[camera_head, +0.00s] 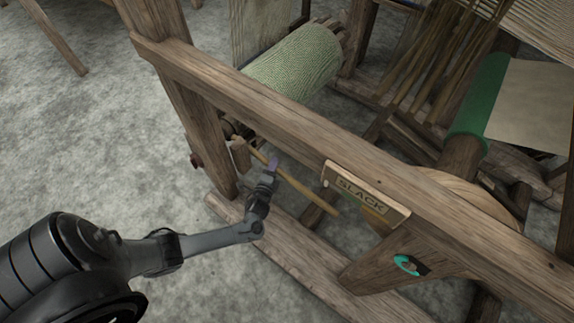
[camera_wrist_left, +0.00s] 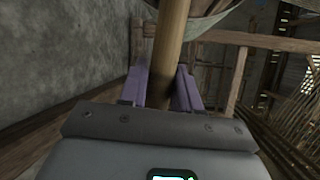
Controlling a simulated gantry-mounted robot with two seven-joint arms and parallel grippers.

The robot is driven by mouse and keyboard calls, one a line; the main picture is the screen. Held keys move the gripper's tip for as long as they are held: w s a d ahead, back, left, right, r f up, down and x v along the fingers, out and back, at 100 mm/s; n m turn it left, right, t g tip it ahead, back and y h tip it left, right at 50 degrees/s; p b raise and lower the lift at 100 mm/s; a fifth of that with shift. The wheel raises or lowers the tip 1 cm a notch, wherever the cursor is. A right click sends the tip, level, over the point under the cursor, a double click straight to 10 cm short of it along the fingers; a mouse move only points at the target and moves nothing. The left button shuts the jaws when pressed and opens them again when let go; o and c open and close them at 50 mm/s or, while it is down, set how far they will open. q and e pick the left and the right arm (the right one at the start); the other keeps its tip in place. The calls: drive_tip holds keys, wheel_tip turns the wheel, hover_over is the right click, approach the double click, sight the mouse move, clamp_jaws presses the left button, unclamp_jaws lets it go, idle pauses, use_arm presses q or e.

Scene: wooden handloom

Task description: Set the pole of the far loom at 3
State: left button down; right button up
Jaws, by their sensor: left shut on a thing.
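A thin light-brown wooden pole (camera_head: 305,192) slants beside the loom's side beam, from the cloth roller's end down to the right. My left gripper (camera_head: 271,168) is shut on the pole, near its middle. In the left wrist view the pole (camera_wrist_left: 171,38) runs up between the two purple fingers of the gripper (camera_wrist_left: 160,90). The wooden loom frame (camera_head: 245,92) carries a roller of pale green cloth (camera_head: 298,62). No number 3 is readable in either view. My right gripper does not show.
A sign reading SLACK (camera_head: 365,194) is on the side beam, right of the pole. A teal-and-black round piece (camera_head: 406,264) sits on a lower brace. A green roller (camera_head: 479,98) and upright sticks (camera_head: 440,55) are behind. Grey floor (camera_head: 110,140) lies open at left.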

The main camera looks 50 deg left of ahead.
use_arm(q)
drive_tip(key=shift+w+r, duration=0.1)
drive_tip(key=shift+r, duration=0.05)
drive_tip(key=c, duration=0.9)
unclamp_jaws()
drive_tip(key=shift+d, duration=0.1)
drive_tip(key=shift+s+d+p, duration=0.1)
drive_tip(key=shift+s+p, duration=0.2)
drive_tip(key=shift+s, duration=0.05)
drive_tip(key=shift+p+v, duration=2.5)
drive_tip(key=shift+v, duration=2.6)
drive_tip(key=shift+d, duration=0.1)
